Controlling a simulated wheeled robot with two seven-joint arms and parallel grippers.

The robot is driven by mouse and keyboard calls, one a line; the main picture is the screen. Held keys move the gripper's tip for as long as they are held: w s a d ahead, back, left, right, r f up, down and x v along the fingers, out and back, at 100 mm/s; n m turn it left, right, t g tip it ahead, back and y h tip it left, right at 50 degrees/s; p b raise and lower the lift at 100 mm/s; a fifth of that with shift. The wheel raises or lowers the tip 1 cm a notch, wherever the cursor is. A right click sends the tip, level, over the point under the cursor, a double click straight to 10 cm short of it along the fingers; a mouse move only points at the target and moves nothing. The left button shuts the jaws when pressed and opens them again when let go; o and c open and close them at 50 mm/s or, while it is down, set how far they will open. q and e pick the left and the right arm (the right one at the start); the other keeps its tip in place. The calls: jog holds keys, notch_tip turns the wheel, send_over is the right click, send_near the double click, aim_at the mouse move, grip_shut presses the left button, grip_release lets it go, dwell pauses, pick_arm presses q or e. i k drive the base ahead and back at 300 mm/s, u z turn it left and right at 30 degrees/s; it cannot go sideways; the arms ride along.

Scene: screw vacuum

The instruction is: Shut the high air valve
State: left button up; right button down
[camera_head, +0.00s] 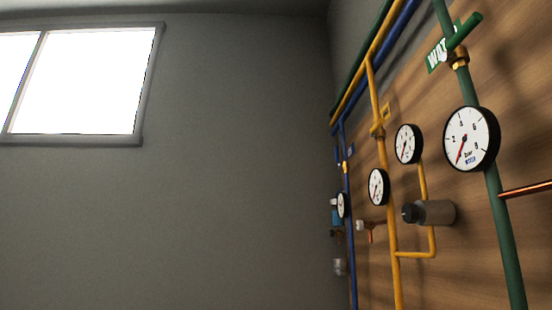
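A blue pipe (348,230) runs down the wooden wall panel, farthest from me of the three upright pipes. A small brass-coloured valve (345,167) sits high on it, with a blue part, perhaps its handle (338,156), to its left. A small blue label (351,151) is beside it, too small to read. I cannot tell whether this valve is open or shut. A round white gauge (342,205) is lower on the blue pipe. Neither of my grippers shows in this view.
A yellow pipe (393,225) with two gauges and a grey cylinder (435,213) stands nearer. Nearest is a green pipe (505,245) with a green valve handle (465,32), a WATER sign (437,57) and a large gauge (471,138).

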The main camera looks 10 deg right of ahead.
aim_at(336, 150)
jog(key=u, duration=0.1)
jog(key=i, duration=1.3)
jog(key=z, duration=0.5)
jog(key=i, duration=1)
